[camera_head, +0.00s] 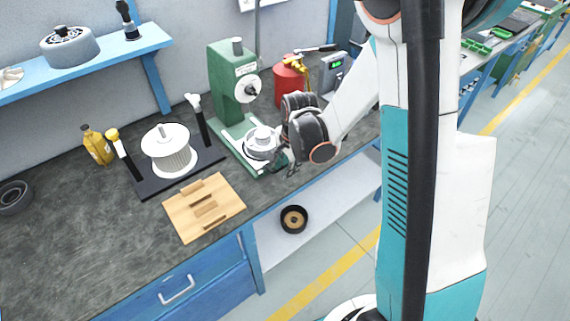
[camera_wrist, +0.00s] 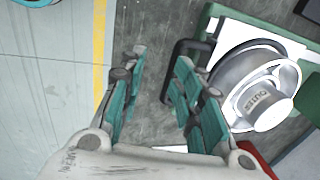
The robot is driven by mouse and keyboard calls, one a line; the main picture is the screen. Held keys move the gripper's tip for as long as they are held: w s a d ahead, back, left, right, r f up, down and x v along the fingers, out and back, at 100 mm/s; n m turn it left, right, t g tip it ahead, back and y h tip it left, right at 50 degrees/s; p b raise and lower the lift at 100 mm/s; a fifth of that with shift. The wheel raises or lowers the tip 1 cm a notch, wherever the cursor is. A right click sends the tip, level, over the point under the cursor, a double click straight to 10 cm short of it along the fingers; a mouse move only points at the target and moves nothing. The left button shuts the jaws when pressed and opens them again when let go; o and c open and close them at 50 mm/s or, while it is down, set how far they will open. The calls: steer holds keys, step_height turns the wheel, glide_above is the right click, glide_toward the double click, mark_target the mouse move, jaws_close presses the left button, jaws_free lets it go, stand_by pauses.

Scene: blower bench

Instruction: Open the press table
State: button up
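The green press (camera_head: 228,85) stands on the bench with a dial on its head. At its foot is the press table, with a green edge (camera_wrist: 292,38) and a white plate (camera_wrist: 228,33). A silver round part with a lettered hub (camera_wrist: 262,103) sits on it; it shows in the head view too (camera_head: 261,142). A black bar handle (camera_wrist: 180,48) sticks out from the table's edge. My gripper (camera_wrist: 160,75) is open, its teal fingers apart. The handle lies beside the right finger, partly in the gap as seen; I cannot tell whether they touch.
A black stand (camera_head: 180,177) with a white ribbed rotor (camera_head: 168,155) and a wooden block board (camera_head: 204,208) lie left of the press. The bench front edge (camera_head: 270,207) runs close below my gripper. The lower shelf holds a black ring (camera_head: 294,219).

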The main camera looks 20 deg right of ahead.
stand_by(0.3)
steer(key=s+d+r+p, duration=0.1)
steer(key=s+r+p, duration=0.2)
steer(key=r+p, duration=0.7)
step_height(320, 180, up, 6)
steer(key=shift+f+p, duration=0.2)
steer(key=shift+p, duration=0.15)
stand_by(1.1)
stand_by(0.5)
step_height(320, 180, up, 12)
steer(key=s, duration=0.2)
steer(key=shift+s+d+f, duration=0.15)
steer(key=shift+s+d, duration=0.05)
steer(key=shift+d, duration=0.1)
